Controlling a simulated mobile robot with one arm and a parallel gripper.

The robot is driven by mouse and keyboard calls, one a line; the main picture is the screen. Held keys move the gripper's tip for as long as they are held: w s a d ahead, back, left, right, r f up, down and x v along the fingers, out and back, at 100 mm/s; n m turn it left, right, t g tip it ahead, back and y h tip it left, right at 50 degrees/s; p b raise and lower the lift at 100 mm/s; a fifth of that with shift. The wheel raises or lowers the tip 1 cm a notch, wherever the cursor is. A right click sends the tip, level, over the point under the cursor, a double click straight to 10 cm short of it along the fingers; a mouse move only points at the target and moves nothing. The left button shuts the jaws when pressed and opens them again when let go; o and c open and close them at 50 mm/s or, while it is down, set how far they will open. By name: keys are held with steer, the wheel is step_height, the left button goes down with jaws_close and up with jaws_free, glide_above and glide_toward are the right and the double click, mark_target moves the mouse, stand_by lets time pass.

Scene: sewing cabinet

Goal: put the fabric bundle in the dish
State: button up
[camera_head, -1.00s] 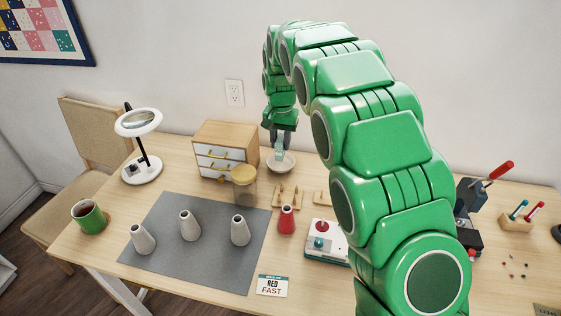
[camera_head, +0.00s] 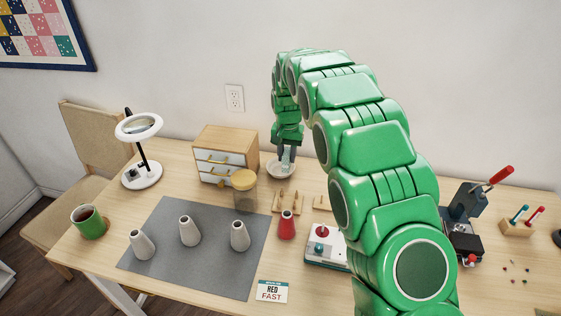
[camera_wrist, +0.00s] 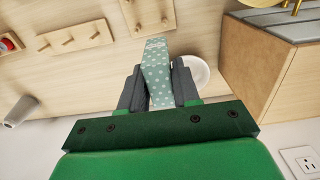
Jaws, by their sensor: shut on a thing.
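The fabric bundle (camera_wrist: 157,72) is pale green with white dots and is held between the fingers of my gripper (camera_wrist: 158,88) in the wrist view. In the head view my gripper (camera_head: 285,156) points down at the white dish (camera_head: 280,173), and the bundle (camera_head: 286,158) shows at the dish's opening. I cannot tell whether the bundle touches the dish.
A wooden drawer cabinet (camera_head: 226,153) stands just left of the dish. A jar with a yellow lid (camera_head: 244,190) and a wooden peg rack (camera_head: 286,200) are in front. A grey mat (camera_head: 195,265) holds several cones. A red cone (camera_head: 287,226) stands right of the mat.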

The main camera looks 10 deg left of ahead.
steer(key=shift+w+a+f, duration=0.75)
steer(key=shift+w+f, duration=0.7)
steer(key=shift+w, duration=0.35)
steer(key=shift+w+a+f, duration=0.7)
steer(key=shift+w+f, duration=0.7)
steer(key=shift+w, duration=0.35)
steer(key=shift+w+a+f, duration=0.75)
steer(key=shift+w+f, duration=0.7)
steer(key=shift+w, duration=0.35)
steer(key=shift+w+f, duration=0.1)
steer(key=shift+f, duration=0.05)
steer(key=shift+w+a+f, duration=0.1)
steer(key=shift+f, duration=1.5)
steer(key=shift+f, duration=0.1)
steer(key=o, duration=1)
